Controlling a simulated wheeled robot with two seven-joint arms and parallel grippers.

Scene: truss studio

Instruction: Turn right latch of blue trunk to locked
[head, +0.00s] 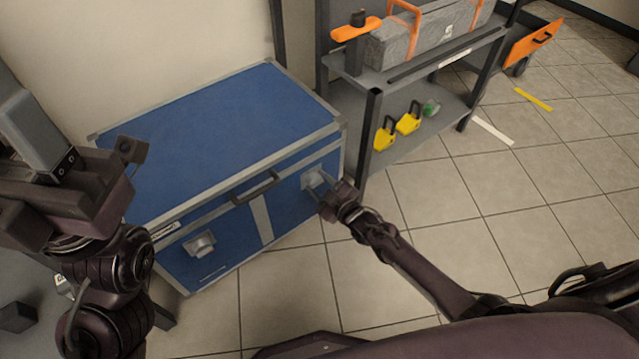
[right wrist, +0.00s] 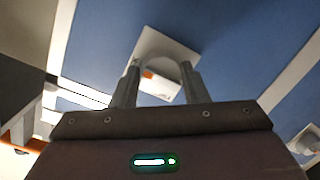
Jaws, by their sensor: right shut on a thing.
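The blue trunk (head: 200,125) with grey metal edges stands on the floor against the wall, lid down. Its right latch (head: 312,178) is a pale plate with a knob on the front face, partly hidden by my right gripper (head: 325,188). In the right wrist view, the two fingers of my right gripper (right wrist: 160,85) are shut on the rounded knob of the right latch (right wrist: 160,50), one on each side. A small orange mark shows on the plate between them. My left gripper (head: 60,160) is raised at the left; its jaw opening cannot be made out.
The trunk's left latch (head: 200,243) and black handle (head: 255,187) are on the same front face. A dark shelf cart (head: 373,130) stands close to the trunk's right side, holding a grey case (head: 425,35) and yellow padlocks (head: 408,122). The tiled floor in front is clear.

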